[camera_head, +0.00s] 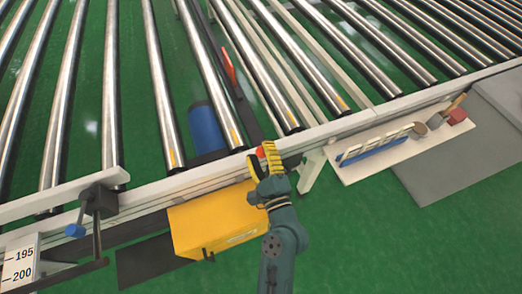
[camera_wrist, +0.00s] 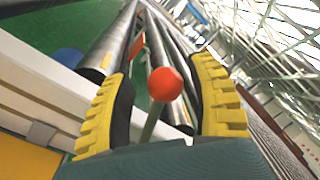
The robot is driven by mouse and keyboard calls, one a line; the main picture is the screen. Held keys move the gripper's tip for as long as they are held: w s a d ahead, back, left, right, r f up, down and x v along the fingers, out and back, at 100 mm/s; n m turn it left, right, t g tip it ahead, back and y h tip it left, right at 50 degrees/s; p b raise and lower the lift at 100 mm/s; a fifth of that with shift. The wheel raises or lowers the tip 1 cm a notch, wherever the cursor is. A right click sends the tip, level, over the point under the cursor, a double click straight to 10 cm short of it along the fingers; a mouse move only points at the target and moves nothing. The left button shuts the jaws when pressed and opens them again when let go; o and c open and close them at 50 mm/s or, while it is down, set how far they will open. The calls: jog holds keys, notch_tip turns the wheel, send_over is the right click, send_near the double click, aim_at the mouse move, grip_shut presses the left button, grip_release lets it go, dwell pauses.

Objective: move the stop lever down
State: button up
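The stop lever has a red ball knob (camera_wrist: 165,84) on a thin greenish rod. In the wrist view it stands between the two yellow ridged fingers of my gripper (camera_wrist: 161,82), with a visible gap on each side. My gripper is open around the lever and does not appear to touch it. In the head view the red knob (camera_head: 260,152) shows at the conveyor's front rail, partly hidden by my gripper (camera_head: 262,161). An orange-red plate (camera_head: 228,66) stands up between the rollers farther back; it also shows in the wrist view (camera_wrist: 136,46).
The roller conveyor (camera_head: 160,85) fills the back. A yellow box (camera_head: 213,222) hangs under its front rail (camera_head: 200,177), left of my arm. A white shelf (camera_head: 375,162) with small items is at the right. A blue cylinder (camera_head: 206,128) lies below the rollers. Green floor is clear in front.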

jog(key=shift+d, duration=0.1)
jog(key=v, duration=1.2)
jog(key=shift+r, duration=0.1)
